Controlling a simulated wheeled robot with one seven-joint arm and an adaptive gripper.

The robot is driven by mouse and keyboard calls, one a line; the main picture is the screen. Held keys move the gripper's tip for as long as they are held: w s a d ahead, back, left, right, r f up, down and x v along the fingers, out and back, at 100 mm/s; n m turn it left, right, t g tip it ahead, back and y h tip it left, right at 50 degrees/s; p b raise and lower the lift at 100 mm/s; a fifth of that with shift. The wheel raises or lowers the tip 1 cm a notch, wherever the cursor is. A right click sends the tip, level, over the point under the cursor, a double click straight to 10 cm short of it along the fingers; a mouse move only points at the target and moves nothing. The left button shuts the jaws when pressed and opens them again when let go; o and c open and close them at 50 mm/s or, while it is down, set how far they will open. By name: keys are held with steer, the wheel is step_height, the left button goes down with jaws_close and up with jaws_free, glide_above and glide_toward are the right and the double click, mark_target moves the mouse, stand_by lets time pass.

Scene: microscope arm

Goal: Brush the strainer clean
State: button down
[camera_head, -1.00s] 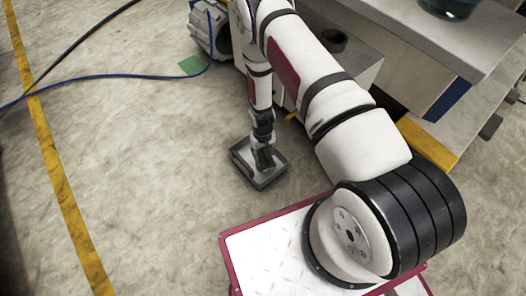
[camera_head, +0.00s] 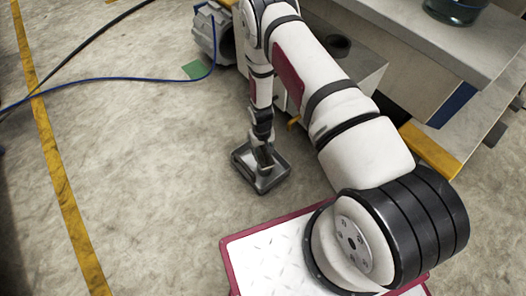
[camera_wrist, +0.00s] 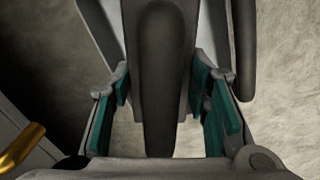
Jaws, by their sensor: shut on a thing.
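My gripper (camera_head: 263,152) points down over the floor, with its fingertips at a grey, square, shallow tray-like thing (camera_head: 272,182). This may be the strainer; its inside is mostly hidden by my gripper. In the wrist view my gripper (camera_wrist: 163,85) has teal pads on both sides of a long dark grey handle-like thing (camera_wrist: 160,50). It is shut on this thing, which looks like the brush's handle. No bristles can be made out. Whether the brush touches the grey thing cannot be told.
A red-edged white plate (camera_head: 265,258) lies at the bottom. A grey bench (camera_head: 455,40) with a glass bowl (camera_head: 455,8) stands at upper right. A blue cable (camera_head: 110,78) crosses the floor at left.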

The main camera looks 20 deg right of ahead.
steer(key=shift+s+p, duration=0.4)
steer(key=shift+s, duration=1.1)
steer(key=shift+w, duration=0.1)
steer(key=shift+w, duration=0.3)
steer(key=shift+w+b, duration=0.4)
steer(key=shift+w, duration=0.75)
steer(key=shift+s, duration=0.1)
steer(key=shift+s+p, duration=0.4)
steer(key=shift+s, duration=1.05)
